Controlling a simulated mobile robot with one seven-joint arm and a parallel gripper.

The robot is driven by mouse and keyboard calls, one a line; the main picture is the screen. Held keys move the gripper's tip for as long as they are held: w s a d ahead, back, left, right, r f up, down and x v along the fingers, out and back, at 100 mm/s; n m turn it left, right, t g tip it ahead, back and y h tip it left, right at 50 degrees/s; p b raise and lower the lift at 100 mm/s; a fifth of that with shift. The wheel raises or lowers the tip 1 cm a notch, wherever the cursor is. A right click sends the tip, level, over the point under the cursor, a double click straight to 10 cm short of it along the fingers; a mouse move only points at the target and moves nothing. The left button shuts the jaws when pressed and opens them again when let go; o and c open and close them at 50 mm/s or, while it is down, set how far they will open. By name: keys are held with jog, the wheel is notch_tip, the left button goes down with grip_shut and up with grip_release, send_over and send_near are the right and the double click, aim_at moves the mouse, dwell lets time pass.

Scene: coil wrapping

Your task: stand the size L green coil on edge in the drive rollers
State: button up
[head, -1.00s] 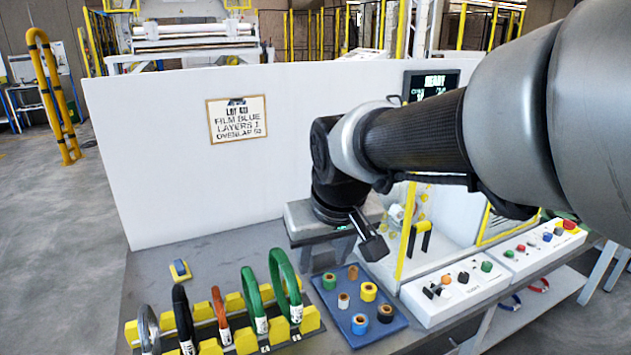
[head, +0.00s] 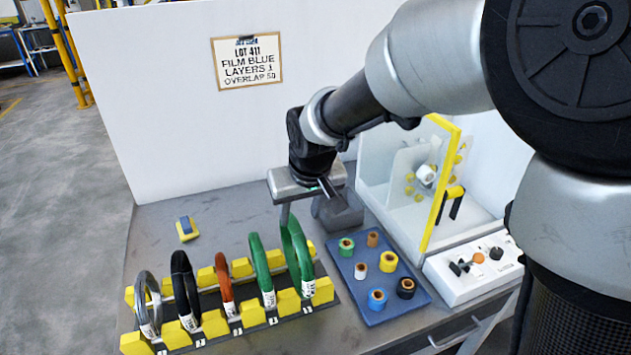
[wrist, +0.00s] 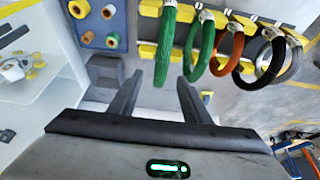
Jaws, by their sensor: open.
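Two green coils stand on edge in the rack; the right-hand one (head: 297,262) looks slightly larger, and I cannot read the size tags. The other green coil (head: 261,272) is just left of it. In the wrist view the end green coil (wrist: 165,50) lies just beyond and between the fingertips. My gripper (wrist: 157,88) is open and empty, fingers pointing towards the rack. In the head view it is above and behind the right-hand coil. The wrapping machine (head: 405,160) stands at the right with yellow rollers inside; which are the drive rollers is unclear.
The yellow-block rack (head: 215,335) also holds orange, black and grey coils. A blue tray (head: 378,312) of tape rolls is right of it. A control box (head: 470,275) stands beside the machine's yellow-edged panel. A small yellow-blue object (head: 186,229) lies on clear bench.

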aim_at(294, 224)
jog(key=x, duration=0.9)
jog(key=shift+w+a, duration=0.25)
jog(key=shift+a, duration=0.05)
grip_shut()
dwell(1.0)
jog(key=shift+r, duration=0.2)
